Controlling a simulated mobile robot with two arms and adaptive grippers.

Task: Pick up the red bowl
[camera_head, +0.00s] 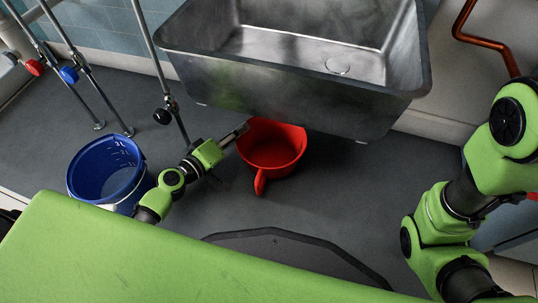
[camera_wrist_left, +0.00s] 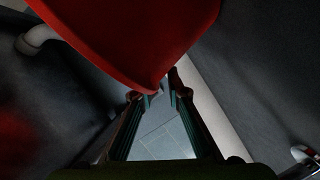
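The red bowl (camera_head: 270,146) has a handle at its front and is below the front edge of the sink in the head view. My left gripper (camera_head: 237,134) reaches the bowl's left rim from the left. In the left wrist view the bowl (camera_wrist_left: 150,35) fills the upper part, close to the camera. There the two fingertips (camera_wrist_left: 161,94) stand close together around the lowest edge of the bowl. Whether they press on its wall is too dark to tell. My right arm is at the right of the head view; its gripper is out of view.
A metal sink (camera_head: 300,80) stands right above and behind the bowl. A blue bucket (camera_head: 106,170) is on the floor to the left, near my left arm. Upright pipes (camera_head: 160,60) stand behind it. A copper pipe (camera_head: 480,42) is at the upper right.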

